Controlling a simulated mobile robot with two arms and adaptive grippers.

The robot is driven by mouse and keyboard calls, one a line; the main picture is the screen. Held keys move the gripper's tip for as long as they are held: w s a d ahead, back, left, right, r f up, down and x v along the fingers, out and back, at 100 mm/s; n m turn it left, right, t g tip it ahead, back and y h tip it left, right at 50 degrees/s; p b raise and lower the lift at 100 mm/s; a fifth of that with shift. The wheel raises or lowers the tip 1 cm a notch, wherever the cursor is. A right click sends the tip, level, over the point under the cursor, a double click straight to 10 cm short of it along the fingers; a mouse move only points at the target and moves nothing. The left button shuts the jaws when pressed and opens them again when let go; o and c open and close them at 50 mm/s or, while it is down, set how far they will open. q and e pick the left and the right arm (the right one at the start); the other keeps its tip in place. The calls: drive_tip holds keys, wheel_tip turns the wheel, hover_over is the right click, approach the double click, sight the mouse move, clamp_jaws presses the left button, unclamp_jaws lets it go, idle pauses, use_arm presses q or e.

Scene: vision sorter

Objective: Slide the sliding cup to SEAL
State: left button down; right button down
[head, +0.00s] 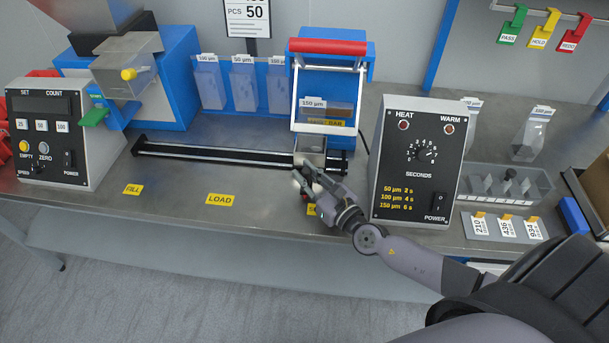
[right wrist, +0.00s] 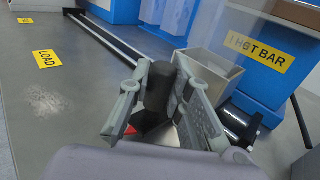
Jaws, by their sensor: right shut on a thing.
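The sliding cup (head: 313,146) is a small square metal cup at the right end of the black rail (head: 215,154), in front of the blue sealer frame. In the right wrist view the cup (right wrist: 210,70) is upright and open at the top, with a dark upright handle (right wrist: 157,90) on its near side. My right gripper (head: 304,176) is shut on that handle, one finger on each side. The yellow SEAL label (head: 312,210) on the bench front is mostly hidden by my gripper. My left gripper is not in view.
The sealer's red-handled bar (head: 328,47) stands raised above the cup. The HEAT control box (head: 418,160) stands close on the right. LOAD (head: 220,199) and FILL (head: 133,189) labels lie leftward along the bench. The rail left of the cup is clear.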

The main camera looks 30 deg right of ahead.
drive_tip(key=shift+a, duration=0.1)
drive_tip(key=c, duration=1.4)
unclamp_jaws()
drive_tip(key=shift+c, duration=0.2)
drive_tip(key=s, duration=0.4)
drive_tip(key=s+d, duration=0.1)
drive_tip(key=s, duration=0.2)
drive_tip(key=s+d, duration=0.1)
drive_tip(key=s, duration=0.3)
drive_tip(key=shift+s+d, duration=0.2)
drive_tip(key=shift+s, duration=0.15)
